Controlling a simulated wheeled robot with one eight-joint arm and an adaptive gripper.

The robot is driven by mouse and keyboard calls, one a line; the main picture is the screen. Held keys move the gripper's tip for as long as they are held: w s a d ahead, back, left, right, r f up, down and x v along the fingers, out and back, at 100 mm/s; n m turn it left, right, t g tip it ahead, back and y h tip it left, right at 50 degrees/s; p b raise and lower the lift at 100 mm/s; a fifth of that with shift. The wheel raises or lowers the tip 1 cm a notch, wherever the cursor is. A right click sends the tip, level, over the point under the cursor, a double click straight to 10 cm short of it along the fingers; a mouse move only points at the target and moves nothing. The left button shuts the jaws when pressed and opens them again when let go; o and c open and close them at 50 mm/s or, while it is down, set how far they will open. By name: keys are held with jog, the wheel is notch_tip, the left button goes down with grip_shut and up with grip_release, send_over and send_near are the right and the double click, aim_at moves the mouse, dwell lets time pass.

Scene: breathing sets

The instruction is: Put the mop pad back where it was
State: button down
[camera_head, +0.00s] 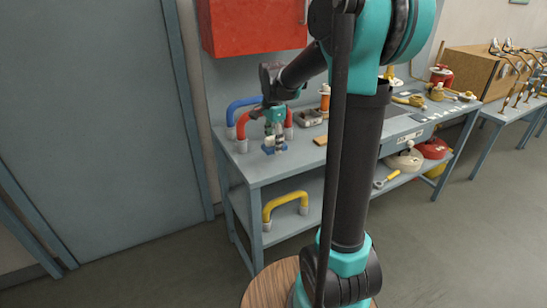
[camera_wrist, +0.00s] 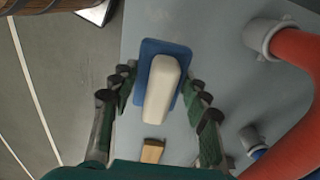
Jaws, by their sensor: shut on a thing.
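The mop pad (camera_wrist: 150,60) is a flat blue pad with a white block on top. In the head view my gripper (camera_head: 274,137) points down over the left end of the grey-blue workbench (camera_head: 290,161). The blue pad (camera_head: 267,150) shows small below the fingers there. I cannot tell whether the pad touches the benchtop or hangs just above it.
A red pipe (camera_wrist: 300,95) curves close on the right in the wrist view. Blue and red bent pipes (camera_head: 238,104) stand at the bench's left end. A small tan block (camera_wrist: 152,151) lies nearby. A yellow bent pipe (camera_head: 284,201) is on the lower shelf. A red cabinet (camera_head: 253,25) hangs above.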

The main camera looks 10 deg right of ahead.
aim_at(274, 136)
jog(key=shift+f, duration=2.95)
jog(key=shift+f, duration=0.1)
jog(key=c, duration=0.8)
grip_release()
jog(key=shift+o, duration=0.2)
notch_tip(274, 136, up, 12)
jog(key=s+d+f+n+t, duration=0.2)
jog(key=s+f+n, duration=0.5)
jog(key=s, duration=0.4)
jog(key=s+d+f+n+t, duration=0.2)
jog(key=s+f+n, duration=0.5)
jog(key=s+f, duration=0.3)
jog(key=shift+s+d, duration=0.2)
jog(key=shift+s, duration=0.25)
jog(key=shift+f, duration=0.1)
